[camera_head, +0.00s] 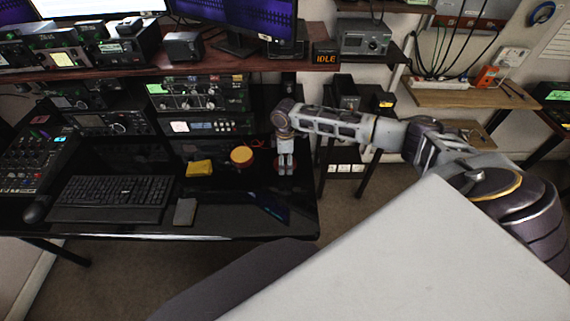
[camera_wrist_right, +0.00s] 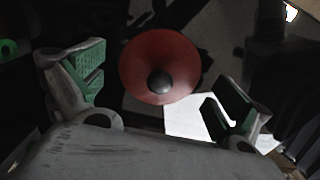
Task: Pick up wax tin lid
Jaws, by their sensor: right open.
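A round red lid-like piece (camera_wrist_right: 146,67) with a dark round knob at its centre shows between the fingers in the right wrist view; I take it for the wax tin lid. In the head view only a little reddish edge shows around the gripper's tips. My right gripper (camera_head: 286,168) points down over the right part of the black desk, open and empty. In the wrist view its green-padded fingers (camera_wrist_right: 160,92) stand apart on either side of the red piece, with no contact visible. A round yellow-orange tin (camera_head: 241,155) stands left of the gripper. My left gripper is not in view.
The glossy black desk (camera_head: 240,219) has a yellow block (camera_head: 199,168), a small grey block (camera_head: 185,211), a keyboard (camera_head: 112,191) and a mixer (camera_head: 32,158). Radio units (camera_head: 207,126) stand behind, under a wooden shelf. The desk's right edge is close to the gripper; front right desktop is clear.

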